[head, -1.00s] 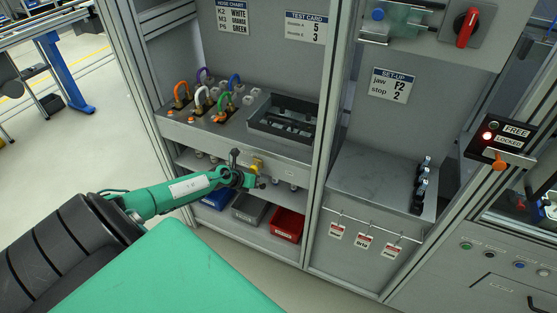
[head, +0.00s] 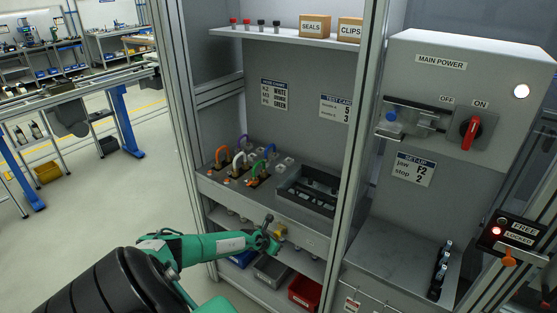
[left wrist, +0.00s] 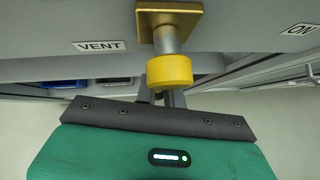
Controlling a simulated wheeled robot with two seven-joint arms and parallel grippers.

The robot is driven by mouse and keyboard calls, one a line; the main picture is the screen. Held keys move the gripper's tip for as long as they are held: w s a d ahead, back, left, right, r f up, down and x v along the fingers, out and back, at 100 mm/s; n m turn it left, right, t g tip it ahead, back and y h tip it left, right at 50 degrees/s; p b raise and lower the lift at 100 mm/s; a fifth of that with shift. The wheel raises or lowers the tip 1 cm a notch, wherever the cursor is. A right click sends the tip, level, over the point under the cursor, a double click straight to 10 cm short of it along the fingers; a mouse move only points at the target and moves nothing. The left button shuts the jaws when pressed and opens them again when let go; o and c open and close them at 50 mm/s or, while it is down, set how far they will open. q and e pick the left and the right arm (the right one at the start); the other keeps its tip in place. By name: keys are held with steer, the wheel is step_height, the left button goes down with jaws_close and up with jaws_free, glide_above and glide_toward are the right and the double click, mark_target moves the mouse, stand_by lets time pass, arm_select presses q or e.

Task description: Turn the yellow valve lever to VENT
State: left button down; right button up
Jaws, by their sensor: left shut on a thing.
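The yellow valve lever (left wrist: 169,71) shows large in the left wrist view, with a grey stem on a square brass plate (left wrist: 171,17). A VENT label (left wrist: 100,46) is left of the stem; an ON label (left wrist: 301,30) is farther right. The lever lies between the labels, pointing toward my gripper. My right gripper is out of view.
Above the lever is a shelf with coloured hoses (head: 240,162) and a dark tray (head: 308,190). Below are blue, grey and red bins (head: 304,292). A cabinet post (head: 358,150) stands to the right. Open floor (head: 150,190) lies left of the cabinet.

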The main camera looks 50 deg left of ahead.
arm_select(q)
steer(key=shift+s+d+f, duration=0.15)
steer(key=shift+s+f, duration=0.3)
steer(key=shift+f, duration=0.1)
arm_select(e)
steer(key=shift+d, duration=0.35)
arm_select(q)
steer(key=c, duration=1.5)
jaws_free()
steer(key=shift+w+r, duration=0.1)
steer(key=shift+a, duration=0.2)
